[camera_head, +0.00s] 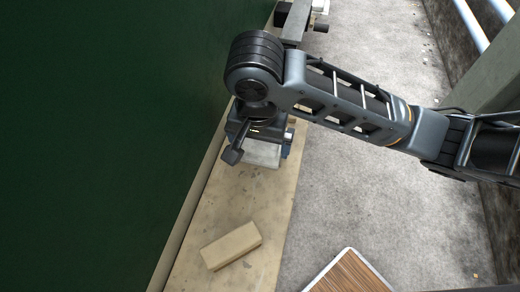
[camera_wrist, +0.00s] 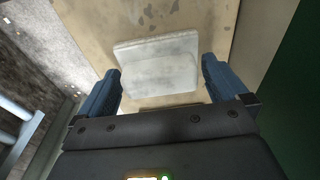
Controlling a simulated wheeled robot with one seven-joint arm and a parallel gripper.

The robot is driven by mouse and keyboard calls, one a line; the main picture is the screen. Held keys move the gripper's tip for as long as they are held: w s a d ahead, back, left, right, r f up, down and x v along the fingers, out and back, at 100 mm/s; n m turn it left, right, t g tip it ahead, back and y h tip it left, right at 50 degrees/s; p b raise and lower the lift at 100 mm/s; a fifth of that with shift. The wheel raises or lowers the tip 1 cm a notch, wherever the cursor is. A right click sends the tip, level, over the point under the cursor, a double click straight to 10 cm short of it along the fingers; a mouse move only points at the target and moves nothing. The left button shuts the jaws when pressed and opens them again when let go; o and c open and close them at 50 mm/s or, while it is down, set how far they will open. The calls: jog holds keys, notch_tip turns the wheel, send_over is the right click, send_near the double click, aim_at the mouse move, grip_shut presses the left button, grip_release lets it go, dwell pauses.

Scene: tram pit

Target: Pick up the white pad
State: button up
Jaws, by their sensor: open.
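The white pad (camera_wrist: 160,68) lies flat on a tan, stained ledge (camera_head: 207,217). In the head view, the pad (camera_head: 262,157) shows only in part below my gripper (camera_head: 262,142), which hides the rest. In the wrist view, my gripper (camera_wrist: 160,72) is open. Its two blue fingers stand on the left and right sides of the pad, with a small gap showing on each side. Whether the fingertips reach down to the ledge, I cannot tell.
A beige block (camera_head: 231,246) lies on the ledge nearer to me. A dark green wall (camera_head: 100,130) runs along the ledge's left side. A grey bar (camera_head: 297,22) with fittings is farther along. A wood-topped surface (camera_head: 347,275) is at bottom right, beside open grey floor (camera_head: 350,200).

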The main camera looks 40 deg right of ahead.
jog(key=shift+c, duration=0.3)
jog(key=c, duration=0.8)
jog(key=shift+r, duration=0.1)
jog(key=shift+r+p, duration=0.4)
jog(key=shift+r, duration=0.1)
notch_tip(320, 180, up, 3)
jog(key=shift+r+p, duration=0.1)
jog(key=shift+p, duration=0.65)
jog(key=s+d+r, duration=0.6)
jog(key=s+d, duration=0.1)
jog(key=d, duration=0.1)
jog(key=shift+s+d+r, duration=0.3)
jog(key=shift+s+d, duration=0.05)
jog(key=shift+s, duration=0.05)
